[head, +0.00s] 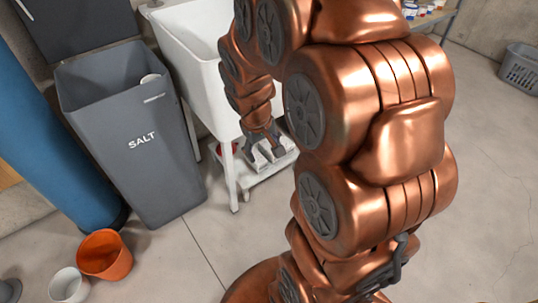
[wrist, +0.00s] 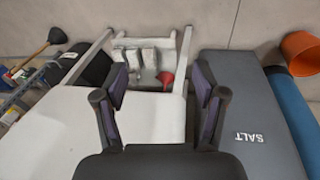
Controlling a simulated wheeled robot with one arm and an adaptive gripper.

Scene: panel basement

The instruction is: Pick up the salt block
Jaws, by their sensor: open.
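In the head view the shelf (head: 262,176) shows below the white sink (head: 200,45), with the blocks partly hidden behind my gripper. My gripper (wrist: 159,72) is open, with nothing between its fingers, and points toward the shelf. It also shows in the head view (head: 265,150), beside the sink's legs. A grey bin marked SALT (head: 130,130) stands left of the sink.
A red object (wrist: 166,79) is near the blocks. The sink's legs and basin border the shelf closely. A white object (head: 150,79) shows at the bin's rim. A blue cylinder (head: 50,150), orange bucket (head: 104,254) and white bucket (head: 69,285) stand left.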

